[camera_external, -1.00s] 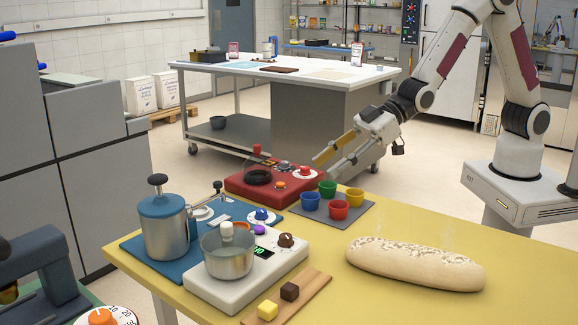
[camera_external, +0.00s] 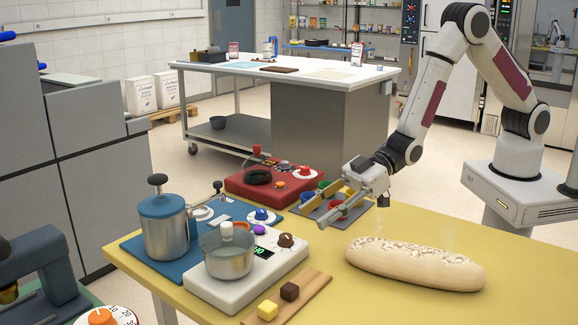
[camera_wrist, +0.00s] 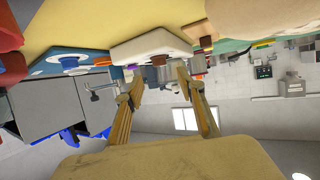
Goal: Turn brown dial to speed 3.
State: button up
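The brown dial (camera_external: 286,240) is a small knob on the right part of the white stirrer base (camera_external: 232,290) in the external view. It also shows in the wrist view as a brown knob (camera_wrist: 158,60) between and beyond my fingertips. Its pointer setting is too small to read. My gripper (camera_external: 310,214) is open and empty, in the air behind and to the right of the dial, apart from it. In the wrist view its two tan fingers (camera_wrist: 152,84) stand apart. A metal pot (camera_external: 228,254) sits on the stirrer base beside a lit green display (camera_external: 262,252).
A purple knob (camera_external: 259,229) and a blue knob (camera_external: 262,214) are close by. The red unit (camera_external: 240,186) and coloured cups stand behind. A loaf (camera_external: 415,266) lies right, a wooden board (camera_external: 290,300) in front. Bare yellow tabletop (camera_external: 330,250) lies right of the stirrer.

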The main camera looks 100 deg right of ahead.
aim_at(288, 235)
jog(key=shift+w, duration=0.1)
jog(key=shift+x, duration=3.75)
jog(key=shift+f, duration=0.1)
jog(key=c, duration=1.1)
